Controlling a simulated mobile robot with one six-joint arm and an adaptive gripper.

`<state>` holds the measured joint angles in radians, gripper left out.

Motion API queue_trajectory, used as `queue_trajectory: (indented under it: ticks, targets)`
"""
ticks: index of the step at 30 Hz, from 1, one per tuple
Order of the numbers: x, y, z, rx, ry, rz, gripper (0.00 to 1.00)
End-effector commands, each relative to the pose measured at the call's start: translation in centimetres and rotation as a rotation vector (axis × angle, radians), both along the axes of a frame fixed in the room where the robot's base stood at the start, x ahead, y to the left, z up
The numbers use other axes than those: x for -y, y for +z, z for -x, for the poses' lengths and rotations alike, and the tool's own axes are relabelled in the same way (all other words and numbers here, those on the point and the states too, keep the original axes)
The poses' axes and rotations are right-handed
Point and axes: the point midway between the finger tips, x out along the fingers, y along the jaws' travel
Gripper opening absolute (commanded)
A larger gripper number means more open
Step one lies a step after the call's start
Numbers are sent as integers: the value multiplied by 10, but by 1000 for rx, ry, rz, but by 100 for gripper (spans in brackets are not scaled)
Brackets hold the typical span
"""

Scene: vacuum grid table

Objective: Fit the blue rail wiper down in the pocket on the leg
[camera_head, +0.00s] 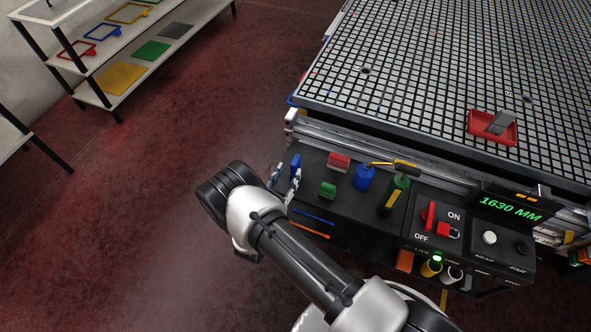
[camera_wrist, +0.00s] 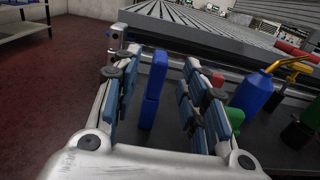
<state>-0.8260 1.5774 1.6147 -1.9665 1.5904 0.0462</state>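The blue rail wiper (camera_wrist: 153,90) stands upright between the fingers of my gripper in the wrist view, with gaps showing on both sides. My gripper (camera_wrist: 158,95) is open around it. In the head view the blue wiper (camera_head: 295,166) shows at the left end of the dark shelf, with my gripper (camera_head: 284,179) at it, partly covering it. A metal post (camera_wrist: 115,38) at the table's corner shows beyond the left finger in the wrist view; I cannot make out a pocket on it.
The dark shelf (camera_head: 345,212) also holds a red block (camera_head: 339,161), a green block (camera_head: 327,189), a blue bottle (camera_head: 363,178) and a green bottle (camera_head: 394,195). A control panel (camera_head: 437,223) is right of them. The grid table (camera_head: 420,60) rises behind. The red floor at left is clear.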

Motion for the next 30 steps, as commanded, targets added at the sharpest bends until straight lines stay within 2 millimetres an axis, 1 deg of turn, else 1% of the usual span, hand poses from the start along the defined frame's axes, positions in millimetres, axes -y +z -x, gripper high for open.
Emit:
queue_trajectory:
  ticks: [1,8,15,18,26,30]
  targets:
    - [3,-1,-6,2,-2,-2,40]
    - [8,0,-21,1,-2,-1,40]
    - [21,1,-54,1,-3,-2,40]
    - [24,1,-61,0,-1,-1,40]
    - [24,2,-63,0,1,0,39]
    - [24,2,-62,0,0,0,30]
